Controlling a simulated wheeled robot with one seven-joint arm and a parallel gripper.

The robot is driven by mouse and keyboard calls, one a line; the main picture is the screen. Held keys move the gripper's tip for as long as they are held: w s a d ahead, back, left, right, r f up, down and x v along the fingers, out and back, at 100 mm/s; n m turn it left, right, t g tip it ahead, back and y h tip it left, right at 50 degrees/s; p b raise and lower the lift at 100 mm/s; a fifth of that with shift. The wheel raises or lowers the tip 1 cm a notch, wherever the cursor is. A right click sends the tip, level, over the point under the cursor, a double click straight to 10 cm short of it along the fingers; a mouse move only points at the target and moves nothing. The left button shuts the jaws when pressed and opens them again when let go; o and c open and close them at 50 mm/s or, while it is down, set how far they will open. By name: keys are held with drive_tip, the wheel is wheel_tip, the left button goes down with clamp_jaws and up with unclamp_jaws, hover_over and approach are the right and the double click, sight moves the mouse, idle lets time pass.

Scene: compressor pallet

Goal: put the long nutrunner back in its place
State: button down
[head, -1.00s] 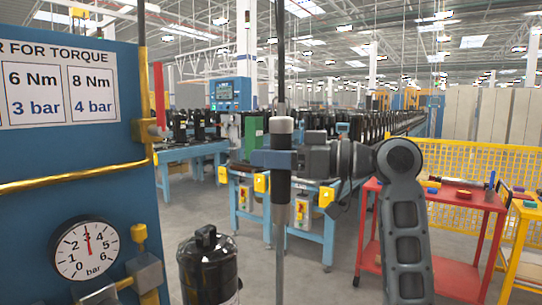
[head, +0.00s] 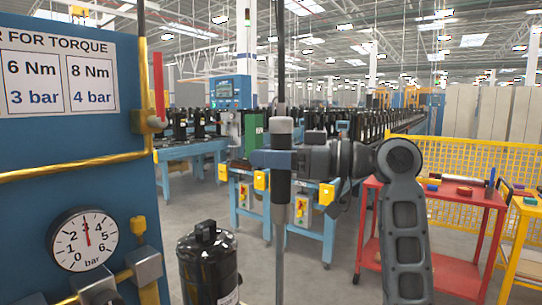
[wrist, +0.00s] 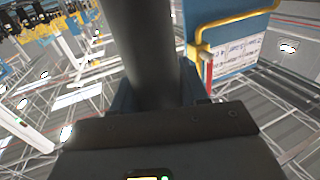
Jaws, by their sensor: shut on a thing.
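The long nutrunner (head: 281,195) hangs upright in the middle of the head view, a black grip with a pale collar above it and a long thin grey shaft below. A cable runs up from its top. My gripper (head: 283,160) comes in from the right and is shut around the nutrunner's dark body just below the collar. In the wrist view the nutrunner (wrist: 148,50) is a thick dark cylinder against the blue jaws (wrist: 125,98). The shaft's lower end is out of frame. The nutrunner's place cannot be told apart in these views.
A blue panel (head: 60,150) with a torque chart, yellow pipe and pressure gauge (head: 82,240) stands close at left. A black compressor (head: 208,265) is below, left of the shaft. A red cart (head: 450,195) with small parts stands right, before a yellow fence (head: 465,155). Conveyors lie behind.

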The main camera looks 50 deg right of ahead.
wheel_tip(320, 180, down, 11)
drive_tip(key=b, duration=0.9)
drive_tip(key=shift+f, duration=0.2)
idle(6.1)
drive_tip(key=shift+c, duration=2.4)
unclamp_jaws()
